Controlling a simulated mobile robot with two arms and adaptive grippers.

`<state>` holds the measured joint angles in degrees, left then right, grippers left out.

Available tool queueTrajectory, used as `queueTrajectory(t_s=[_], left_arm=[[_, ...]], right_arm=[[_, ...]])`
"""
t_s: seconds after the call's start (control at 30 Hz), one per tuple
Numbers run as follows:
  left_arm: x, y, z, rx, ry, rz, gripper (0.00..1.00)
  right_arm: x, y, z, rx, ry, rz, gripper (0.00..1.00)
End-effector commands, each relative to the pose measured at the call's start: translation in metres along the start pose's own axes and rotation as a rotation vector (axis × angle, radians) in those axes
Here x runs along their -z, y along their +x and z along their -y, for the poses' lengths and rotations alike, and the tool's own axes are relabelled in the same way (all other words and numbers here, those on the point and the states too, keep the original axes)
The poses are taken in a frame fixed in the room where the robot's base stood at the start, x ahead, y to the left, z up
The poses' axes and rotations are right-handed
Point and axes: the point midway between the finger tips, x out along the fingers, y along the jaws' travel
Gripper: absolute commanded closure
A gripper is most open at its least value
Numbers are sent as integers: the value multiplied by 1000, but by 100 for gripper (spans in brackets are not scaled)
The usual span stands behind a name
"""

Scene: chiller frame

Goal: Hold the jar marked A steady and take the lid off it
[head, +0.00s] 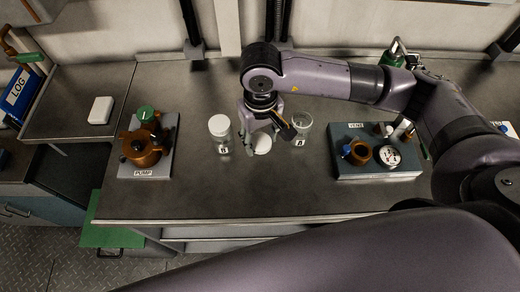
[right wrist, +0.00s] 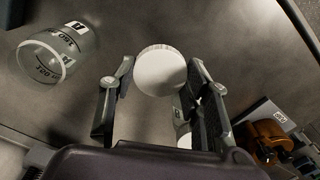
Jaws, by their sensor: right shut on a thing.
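The jar marked A (head: 303,126) is clear glass and stands on the bench, its mouth open with no lid on it. It also shows at the left of the right wrist view (right wrist: 62,52). My right gripper (head: 264,141) is left of the jar and apart from it. It is shut on a round white lid (head: 262,145), which sits between the fingertips in the right wrist view (right wrist: 160,71). How high the lid is above the bench is hard to tell. My left gripper is not in view.
A second jar, marked B (head: 221,136), stands left of my right gripper with its white lid on. A pump on a grey base (head: 127,168) is at the left; a blue-grey tray (head: 375,172) with parts is at the right. The bench front is clear.

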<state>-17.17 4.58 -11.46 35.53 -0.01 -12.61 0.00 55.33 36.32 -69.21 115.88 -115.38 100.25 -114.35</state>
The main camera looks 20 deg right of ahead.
Motion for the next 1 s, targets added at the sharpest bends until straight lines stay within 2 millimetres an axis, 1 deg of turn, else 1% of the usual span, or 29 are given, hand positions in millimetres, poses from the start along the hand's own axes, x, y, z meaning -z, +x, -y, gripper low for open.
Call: queueTrajectory(t_s=[0.03,0.13,0.2,0.37,0.5,0.6,0.7,0.9,1.0], left_arm=[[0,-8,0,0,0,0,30],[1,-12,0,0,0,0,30],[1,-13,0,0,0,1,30],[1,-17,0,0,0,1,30],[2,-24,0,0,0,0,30],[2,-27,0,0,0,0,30],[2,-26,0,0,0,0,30],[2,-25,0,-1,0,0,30],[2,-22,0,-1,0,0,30]], right_arm=[[-2,10,0,-1,3,7,89],[-1,29,0,0,2,5,89],[0,37,0,0,2,3,89],[0,50,0,0,1,3,89],[-1,72,0,0,2,4,89],[0,83,0,0,2,2,89],[0,87,0,0,0,0,89],[0,87,0,0,0,0,89],[0,90,0,0,0,-1,89]])
